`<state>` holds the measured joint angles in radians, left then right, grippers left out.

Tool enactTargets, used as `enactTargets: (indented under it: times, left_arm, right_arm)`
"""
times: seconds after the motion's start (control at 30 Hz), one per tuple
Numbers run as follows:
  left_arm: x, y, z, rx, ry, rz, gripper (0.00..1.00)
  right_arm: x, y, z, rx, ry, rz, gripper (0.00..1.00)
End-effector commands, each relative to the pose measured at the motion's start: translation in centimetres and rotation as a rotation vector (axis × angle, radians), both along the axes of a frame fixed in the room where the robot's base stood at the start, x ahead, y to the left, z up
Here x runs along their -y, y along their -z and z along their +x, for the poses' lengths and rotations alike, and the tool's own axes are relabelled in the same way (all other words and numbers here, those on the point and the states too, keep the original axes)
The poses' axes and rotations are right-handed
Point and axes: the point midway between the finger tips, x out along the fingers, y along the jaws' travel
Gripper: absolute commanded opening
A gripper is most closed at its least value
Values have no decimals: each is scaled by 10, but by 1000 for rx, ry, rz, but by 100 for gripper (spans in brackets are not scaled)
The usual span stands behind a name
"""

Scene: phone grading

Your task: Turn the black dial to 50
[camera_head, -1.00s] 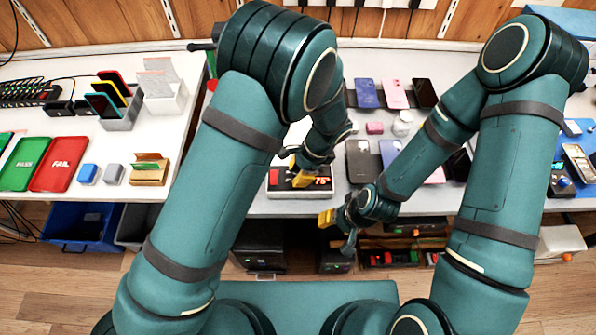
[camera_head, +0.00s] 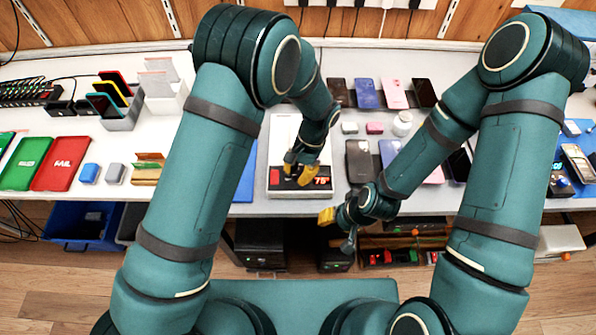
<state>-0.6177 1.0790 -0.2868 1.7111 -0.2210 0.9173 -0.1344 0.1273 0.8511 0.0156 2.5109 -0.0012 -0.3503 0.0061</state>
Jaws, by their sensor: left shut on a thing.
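A white device with a black front panel (camera_head: 275,188) stands on the grey table. Its small display (camera_head: 321,181) shows red digits that look like 75, though they are too small to be sure. My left gripper (camera_head: 302,171), with yellow fingertips, is over the panel just left of the display. It is shut on the black dial, which it mostly hides. My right gripper (camera_head: 327,217) hangs in front of the table's front edge, away from the device. Its jaw state is not clear.
Several phones (camera_head: 366,93) lie on the table behind and right of the device. A white round object (camera_head: 402,124) and a pink block (camera_head: 374,128) lie among them. Red (camera_head: 62,163) and green (camera_head: 25,163) trays are at the left. A blue bin (camera_head: 82,226) is below.

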Motion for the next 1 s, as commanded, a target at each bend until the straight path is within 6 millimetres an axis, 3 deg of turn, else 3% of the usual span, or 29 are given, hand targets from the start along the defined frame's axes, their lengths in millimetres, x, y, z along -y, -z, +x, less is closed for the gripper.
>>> enactTargets:
  times: [0.43,0.47,0.53,0.87,1.0]
  left_arm:
    - [-1,2,-2,-7,-10,4,0]
    - [-1,2,-3,-7,-10,4,36]
    - [-1,2,-2,-7,-10,3,58]
    - [0,0,0,-2,-9,1,58]
    - [4,-11,4,1,-9,-1,58]
  right_arm:
    - [0,0,0,0,0,0,47]
    - [0,0,0,0,0,0,47]
    - [0,0,0,0,0,0,47]
    - [0,0,0,0,0,0,47]
    - [0,0,0,0,0,0,47]
